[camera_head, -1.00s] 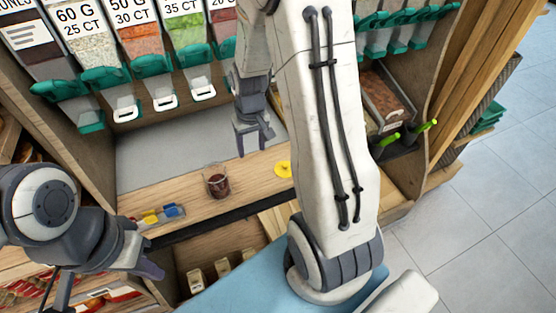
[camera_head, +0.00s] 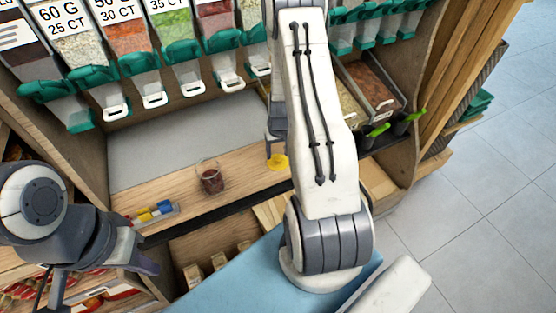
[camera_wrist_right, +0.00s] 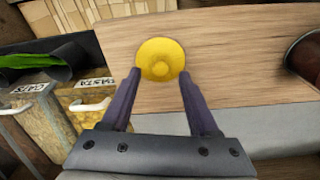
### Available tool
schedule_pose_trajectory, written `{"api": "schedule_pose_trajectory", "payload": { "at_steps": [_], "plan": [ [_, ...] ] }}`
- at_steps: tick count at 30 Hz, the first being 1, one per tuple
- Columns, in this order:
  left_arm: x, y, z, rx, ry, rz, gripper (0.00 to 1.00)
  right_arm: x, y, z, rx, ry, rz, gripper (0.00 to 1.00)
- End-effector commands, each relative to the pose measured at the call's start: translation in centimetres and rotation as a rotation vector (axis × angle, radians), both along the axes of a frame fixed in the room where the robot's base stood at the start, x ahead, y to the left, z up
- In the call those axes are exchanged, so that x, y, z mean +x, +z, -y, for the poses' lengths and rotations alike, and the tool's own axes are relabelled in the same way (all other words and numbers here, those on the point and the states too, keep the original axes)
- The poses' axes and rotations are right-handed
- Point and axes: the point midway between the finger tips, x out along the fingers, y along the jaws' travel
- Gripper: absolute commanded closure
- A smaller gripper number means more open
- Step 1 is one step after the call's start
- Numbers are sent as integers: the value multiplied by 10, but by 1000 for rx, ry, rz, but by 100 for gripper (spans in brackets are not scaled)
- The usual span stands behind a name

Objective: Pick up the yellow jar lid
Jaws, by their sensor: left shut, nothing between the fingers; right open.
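The yellow jar lid (camera_head: 278,162) lies on the wooden counter, right of the glass jar. In the right wrist view the round lid (camera_wrist_right: 160,60) shows a raised knob at its centre. My right gripper (camera_wrist_right: 160,88) is open, with its two fingertips on either side of the lid's near edge; whether they touch it I cannot tell. In the head view the right gripper (camera_head: 276,150) is just above the lid, partly hidden by my arm. My left gripper (camera_head: 153,267) is shut and empty at the lower left, away from the lid.
A glass jar with dark contents (camera_head: 210,179) stands on the wooden counter (camera_head: 185,187) left of the lid. Small yellow and blue items (camera_head: 152,213) lie near the front edge. Bulk dispensers (camera_head: 127,40) hang above. Bins with green handles (camera_head: 372,95) are at right.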

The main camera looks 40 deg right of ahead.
Motion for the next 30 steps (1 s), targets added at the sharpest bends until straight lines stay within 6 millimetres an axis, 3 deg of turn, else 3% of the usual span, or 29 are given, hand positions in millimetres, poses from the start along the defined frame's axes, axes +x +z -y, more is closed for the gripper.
{"api": "schedule_pose_trajectory", "payload": {
  "at_steps": [4,12,13,17,18,30],
  "plan": [
    [0,0,0,0,0,0,100,2,-18,1,0,0,-1,39],
    [0,0,0,0,0,0,100,2,-22,1,0,0,0,39],
    [0,0,0,0,0,0,100,2,-22,1,0,0,0,43],
    [0,0,0,0,0,0,100,2,-22,1,0,0,0,93],
    [0,0,0,0,0,0,100,2,-22,1,0,0,0,100],
    [0,0,0,0,0,0,100,3,-17,2,-1,0,2,100]
  ]
}}
